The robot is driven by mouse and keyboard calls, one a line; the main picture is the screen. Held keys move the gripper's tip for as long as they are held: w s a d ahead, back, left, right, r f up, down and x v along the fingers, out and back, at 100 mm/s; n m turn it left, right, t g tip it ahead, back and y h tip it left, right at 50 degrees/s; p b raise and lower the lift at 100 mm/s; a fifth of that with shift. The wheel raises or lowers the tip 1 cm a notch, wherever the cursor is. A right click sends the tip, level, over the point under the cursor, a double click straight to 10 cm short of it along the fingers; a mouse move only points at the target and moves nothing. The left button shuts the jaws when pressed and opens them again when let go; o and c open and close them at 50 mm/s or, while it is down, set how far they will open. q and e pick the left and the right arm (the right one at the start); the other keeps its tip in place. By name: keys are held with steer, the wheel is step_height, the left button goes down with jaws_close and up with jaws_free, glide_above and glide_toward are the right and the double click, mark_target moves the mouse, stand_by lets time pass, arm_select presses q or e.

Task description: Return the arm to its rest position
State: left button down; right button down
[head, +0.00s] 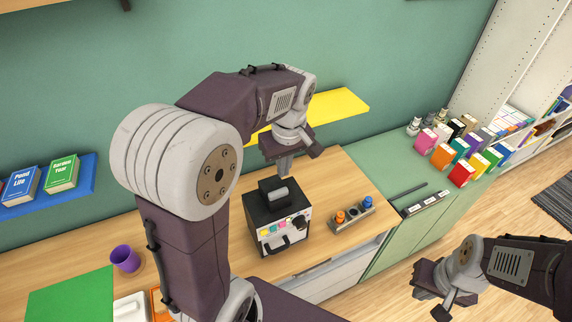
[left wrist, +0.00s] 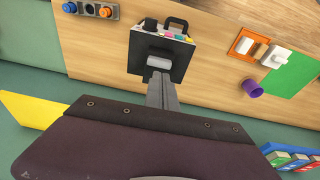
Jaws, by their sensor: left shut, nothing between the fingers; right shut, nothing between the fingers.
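My left arm reaches in from the left in the head view and bends over the wooden counter. My left gripper (head: 284,165) points down, shut and empty, just above and behind a black box (head: 284,220) with coloured buttons and a handle on its front. In the left wrist view the shut fingers (left wrist: 161,92) show in front of the black box (left wrist: 158,52); I cannot tell whether they touch it. My right gripper (head: 440,305) hangs at the lower right of the head view, shut and empty, over the wooden floor.
A holder with orange and blue knobs (head: 352,217) stands right of the box. A purple cup (head: 125,258) and a green mat (head: 70,297) are at left. A yellow shelf (head: 338,106) and a blue shelf (head: 80,190) with books are on the wall. Several coloured books (head: 461,174) stand at right.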

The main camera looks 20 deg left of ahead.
arm_select(q)
steer(key=shift+s+d+r, duration=0.1)
steer(key=shift+d+r, duration=0.05)
steer(key=shift+r, duration=0.5)
steer(key=shift+s+d+r, duration=0.1)
steer(key=shift+r, duration=0.5)
arm_select(e)
steer(key=shift+w+a+f, duration=0.25)
steer(key=shift+w+a, duration=0.05)
arm_select(q)
steer(key=shift+d, duration=0.1)
arm_select(e)
steer(key=shift+s+d, duration=0.1)
